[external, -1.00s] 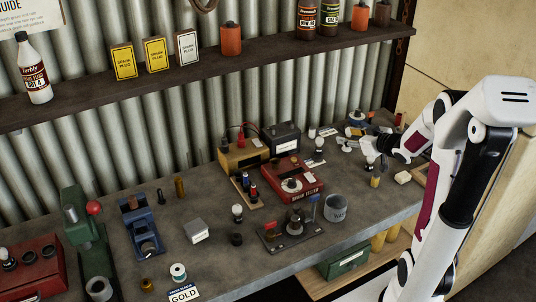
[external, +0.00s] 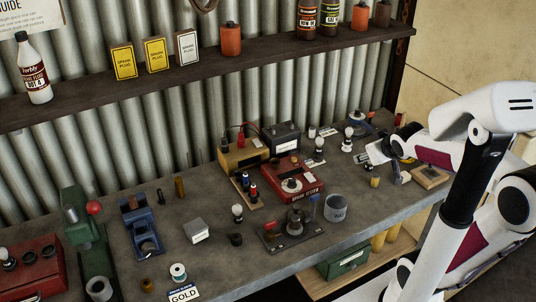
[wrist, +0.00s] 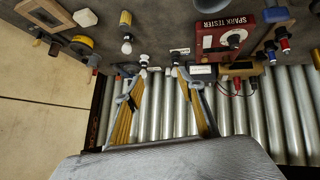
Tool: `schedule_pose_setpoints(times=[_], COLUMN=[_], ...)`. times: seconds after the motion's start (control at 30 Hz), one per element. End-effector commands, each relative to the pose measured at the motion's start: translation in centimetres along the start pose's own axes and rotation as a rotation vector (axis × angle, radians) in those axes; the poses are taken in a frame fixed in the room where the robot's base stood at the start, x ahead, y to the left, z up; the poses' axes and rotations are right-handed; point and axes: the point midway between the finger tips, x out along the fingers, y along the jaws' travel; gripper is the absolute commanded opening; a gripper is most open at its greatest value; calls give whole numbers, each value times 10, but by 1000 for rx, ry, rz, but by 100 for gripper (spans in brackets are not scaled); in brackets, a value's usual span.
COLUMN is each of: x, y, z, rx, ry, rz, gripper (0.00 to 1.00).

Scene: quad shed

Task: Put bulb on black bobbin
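A white bulb (external: 348,132) stands upright on a dark base at the bench's right end, just left of my gripper. A similar bulb (external: 319,142) stands to its left. Another bulb (external: 238,210) stands mid-bench, with a small black bobbin-like piece (external: 236,239) in front of it. My gripper (external: 366,157) is beside the right-hand bulb. In the wrist view its fingers (wrist: 160,74) are apart, with nothing held between them. Exact fingertip contact is unclear.
A red spark tester (external: 292,182) and a grey can (external: 335,208) stand left of my gripper. A blue-grey device (external: 359,122) lies behind, and a wooden block (external: 430,177) is at the right. The corrugated wall closes the back.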

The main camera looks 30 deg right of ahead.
Motion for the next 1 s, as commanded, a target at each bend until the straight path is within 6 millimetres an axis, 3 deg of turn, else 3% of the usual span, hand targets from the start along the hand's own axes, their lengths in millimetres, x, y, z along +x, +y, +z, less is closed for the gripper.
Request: schedule_pose_setpoints(times=[0.3, 0.5, 0.7, 1.0], x=[-63, -93, -105, -105], y=[-46, -70, -79, -79], z=[63, 98, 112, 113], rx=[25, 20, 15, 15], ry=[-147, -224, -256, -258], rz=[-119, -201, -236, -237], gripper=[39, 39, 39, 39])
